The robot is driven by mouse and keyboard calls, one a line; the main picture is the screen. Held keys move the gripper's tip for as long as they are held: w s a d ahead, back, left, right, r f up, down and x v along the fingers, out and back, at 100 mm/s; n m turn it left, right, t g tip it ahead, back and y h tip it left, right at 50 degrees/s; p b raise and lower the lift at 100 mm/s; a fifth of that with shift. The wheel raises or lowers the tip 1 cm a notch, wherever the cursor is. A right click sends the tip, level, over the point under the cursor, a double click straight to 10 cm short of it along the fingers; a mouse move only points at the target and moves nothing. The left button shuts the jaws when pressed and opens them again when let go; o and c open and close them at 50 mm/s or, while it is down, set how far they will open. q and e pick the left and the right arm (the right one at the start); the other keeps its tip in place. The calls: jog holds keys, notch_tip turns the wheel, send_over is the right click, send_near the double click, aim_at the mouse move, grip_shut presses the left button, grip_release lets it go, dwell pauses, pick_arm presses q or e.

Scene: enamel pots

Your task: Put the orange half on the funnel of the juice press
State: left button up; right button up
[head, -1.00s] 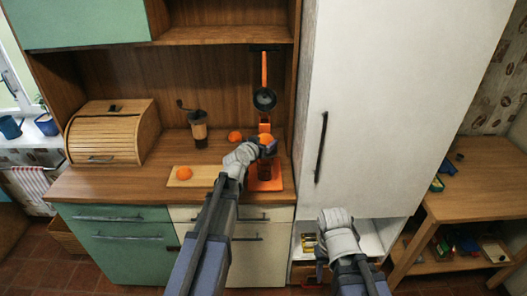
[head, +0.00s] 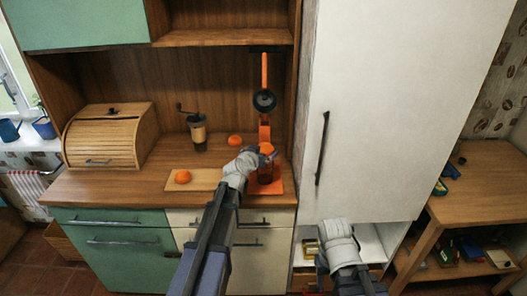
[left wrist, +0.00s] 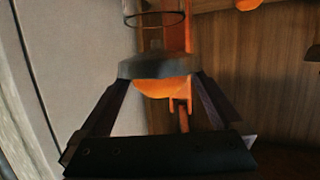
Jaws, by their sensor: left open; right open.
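The orange juice press (head: 265,128) stands at the counter's right end with its lever up and the dark press cup (head: 264,101) raised. An orange half (head: 266,148) is on the press's funnel. In the left wrist view, which looks upside down, the orange half (left wrist: 165,88) rests against the grey funnel (left wrist: 155,65). My left gripper (head: 269,155) is open, its fingers (left wrist: 163,82) on either side of the funnel and the fruit; contact cannot be told. My right gripper (head: 321,270) is open, low in front of the tall white cabinet.
Another orange half (head: 183,176) lies on the cutting board (head: 207,180), and one (head: 235,140) lies on the counter behind. A coffee grinder (head: 198,132) and a bread box (head: 110,135) stand to the left. The white cabinet (head: 365,110) closes off the right side.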

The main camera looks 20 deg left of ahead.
pick_arm(q)
jog(key=shift+r, duration=0.2)
jog(key=p+v, duration=0.3)
jog(key=v, duration=0.9)
jog(key=shift+p, duration=0.4)
jog(key=s+d+f+m+g+h, duration=0.1)
jog(key=s+d+f+m+g, duration=0.1)
jog(key=s+d+f+g, duration=0.5)
jog(key=s+d+f+m+g+h, duration=0.1)
jog(key=s+d+f, duration=0.25)
jog(key=d, duration=0.65)
jog(key=s+f+g+y, duration=0.2)
jog(key=s+g, duration=0.1)
jog(key=s, duration=0.4)
jog(key=s+f+g+y, duration=0.3)
jog(key=s, duration=0.4)
jog(key=shift+d+n+g, duration=0.3)
jog(key=shift+d+g, duration=0.1)
